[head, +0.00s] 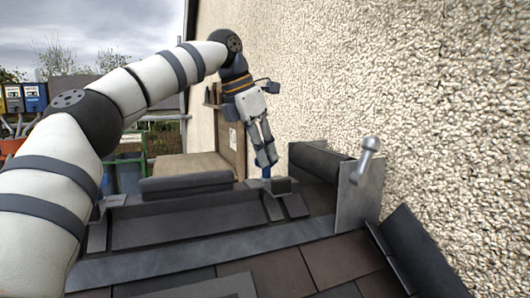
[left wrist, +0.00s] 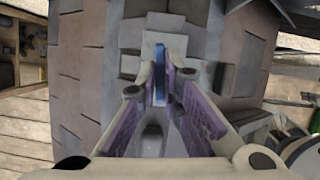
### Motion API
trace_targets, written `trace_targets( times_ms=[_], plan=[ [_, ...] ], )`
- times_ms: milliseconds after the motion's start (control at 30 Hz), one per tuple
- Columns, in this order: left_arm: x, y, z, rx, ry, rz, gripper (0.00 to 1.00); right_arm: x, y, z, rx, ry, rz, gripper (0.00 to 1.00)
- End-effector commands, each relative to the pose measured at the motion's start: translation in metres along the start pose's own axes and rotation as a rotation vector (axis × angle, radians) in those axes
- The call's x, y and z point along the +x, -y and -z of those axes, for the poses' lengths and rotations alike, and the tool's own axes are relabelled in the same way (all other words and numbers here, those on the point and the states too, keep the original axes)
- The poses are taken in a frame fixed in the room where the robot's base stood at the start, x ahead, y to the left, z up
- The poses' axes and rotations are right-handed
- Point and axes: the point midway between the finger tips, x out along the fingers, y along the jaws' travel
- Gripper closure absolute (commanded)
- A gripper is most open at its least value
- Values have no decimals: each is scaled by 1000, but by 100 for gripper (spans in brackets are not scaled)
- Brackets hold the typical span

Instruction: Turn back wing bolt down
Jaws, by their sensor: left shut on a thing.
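The back wing bolt (head: 266,172) shows as a small blue piece at the far end of the roof, mostly hidden by my fingers. My left gripper (head: 265,160) points down at it from above, its fingers shut on it. In the left wrist view, the blue wing bolt (left wrist: 160,75) stands upright between the fingertips of my left gripper (left wrist: 162,85). I cannot tell its exact turn. My right gripper is not in view.
A grey metal plate (head: 360,195) with a silver knobbed lever (head: 367,158) stands at the right. Dark ridge pieces (head: 187,186) and brown tiles (head: 250,275) cover the roof. A rough pebbled wall (head: 420,80) closes the right side. Open room lies above the roof.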

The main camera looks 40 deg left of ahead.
Motion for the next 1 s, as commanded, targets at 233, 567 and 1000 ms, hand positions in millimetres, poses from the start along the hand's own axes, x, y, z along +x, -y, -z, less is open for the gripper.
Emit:
trace_targets(
  times_ms=[233, 567, 1000],
  plan=[
    [-3, -2, -4, 195, 16, 75, 100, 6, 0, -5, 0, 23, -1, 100],
    [-4, -3, -4, 392, 18, 152, 100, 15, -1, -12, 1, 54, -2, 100],
    [-7, -3, -4, 487, 20, 187, 100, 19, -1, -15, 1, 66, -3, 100]
  ],
)
